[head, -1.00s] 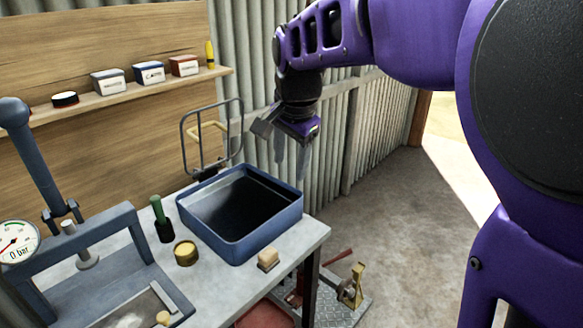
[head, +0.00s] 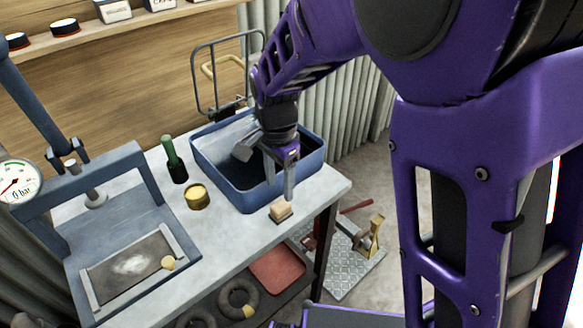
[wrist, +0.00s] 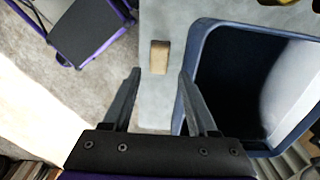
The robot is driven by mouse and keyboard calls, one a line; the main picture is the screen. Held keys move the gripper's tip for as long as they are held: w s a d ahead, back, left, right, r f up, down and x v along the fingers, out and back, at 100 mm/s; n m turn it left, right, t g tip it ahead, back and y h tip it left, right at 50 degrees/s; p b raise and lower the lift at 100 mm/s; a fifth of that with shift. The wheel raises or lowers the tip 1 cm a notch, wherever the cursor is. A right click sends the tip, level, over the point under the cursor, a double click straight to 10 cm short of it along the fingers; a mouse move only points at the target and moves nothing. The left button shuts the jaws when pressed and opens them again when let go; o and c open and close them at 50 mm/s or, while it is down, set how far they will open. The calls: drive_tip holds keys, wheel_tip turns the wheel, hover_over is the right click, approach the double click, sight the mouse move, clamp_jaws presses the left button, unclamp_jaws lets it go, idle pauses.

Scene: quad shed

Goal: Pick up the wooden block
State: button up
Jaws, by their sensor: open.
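The wooden block (head: 280,210) is a small light-brown block on the grey workbench, near its front right corner and just in front of the blue tray. In the wrist view the wooden block (wrist: 159,57) lies beyond the fingertips, roughly in line with the gap between them. My gripper (head: 280,190) is open and empty, above the tray's front edge and close to the block in the head view. In the wrist view both fingers of my gripper (wrist: 160,72) show, spread apart, with nothing between them.
The blue tray (head: 240,203) stands beside the block. A yellow tin (head: 197,197) and a green-handled tool (head: 172,158) stand left of the tray. A press with a gauge (head: 18,182) fills the bench's left. A lower shelf holds a red pad (head: 277,271) and dark rings.

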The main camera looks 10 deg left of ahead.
sight(280, 204)
wheel_tip(280, 204, down, 8)
drive_tip(key=shift+r+b, duration=0.2)
drive_tip(key=shift+b, duration=0.35)
clamp_jaws()
